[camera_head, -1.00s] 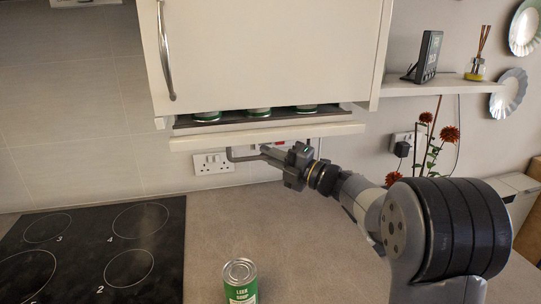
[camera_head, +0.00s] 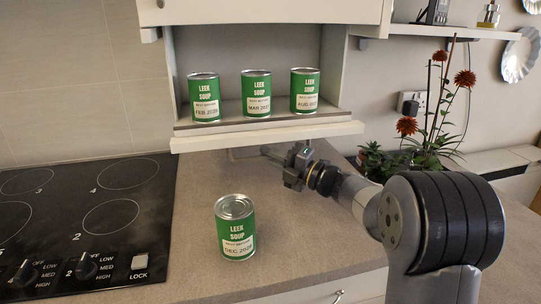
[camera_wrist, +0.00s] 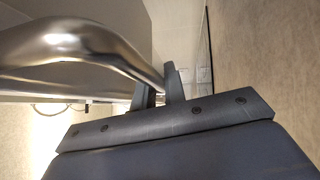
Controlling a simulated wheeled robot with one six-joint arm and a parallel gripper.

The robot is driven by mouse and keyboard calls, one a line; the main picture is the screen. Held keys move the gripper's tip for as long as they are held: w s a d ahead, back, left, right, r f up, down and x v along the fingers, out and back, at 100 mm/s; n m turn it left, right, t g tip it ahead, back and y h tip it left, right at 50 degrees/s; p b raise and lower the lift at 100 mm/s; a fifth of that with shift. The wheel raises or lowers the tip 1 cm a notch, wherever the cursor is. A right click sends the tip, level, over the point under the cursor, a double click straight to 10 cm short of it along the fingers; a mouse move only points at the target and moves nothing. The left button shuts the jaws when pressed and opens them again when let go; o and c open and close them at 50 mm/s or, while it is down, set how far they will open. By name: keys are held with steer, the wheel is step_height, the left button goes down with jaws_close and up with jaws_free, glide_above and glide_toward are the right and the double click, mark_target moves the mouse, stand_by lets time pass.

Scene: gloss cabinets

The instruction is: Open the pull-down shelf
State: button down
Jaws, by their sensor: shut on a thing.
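The pull-down shelf (camera_head: 262,143) hangs lowered beneath the white wall cabinet (camera_head: 265,12), its pale front edge toward me. Three green leek soup cans stand upright on it: left can (camera_head: 204,98), middle can (camera_head: 256,94) and right can (camera_head: 305,91). My gripper (camera_head: 272,152) is just under the shelf's front edge, shut on the shelf's grey bar handle (camera_head: 240,154). In the wrist view the shiny curved handle (camera_wrist: 75,50) runs into the jaws (camera_wrist: 160,84). The exact contact in the jaws is partly hidden.
A single leek soup can (camera_head: 235,228) stands on the worktop (camera_head: 200,265) below the shelf. A black hob (camera_head: 90,215) is at the left. A potted plant with red flowers (camera_head: 415,160) stands at the right, behind my arm. A wall shelf (camera_head: 420,32) is at upper right.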

steer(key=shift+f, duration=0.2)
steer(key=c, duration=1.5)
jaws_free()
steer(key=v, duration=1)
steer(key=shift+s+d, duration=0.3)
steer(key=shift+d, duration=0.05)
steer(key=shift+w+a, duration=0.1)
steer(key=shift+a, duration=0.05)
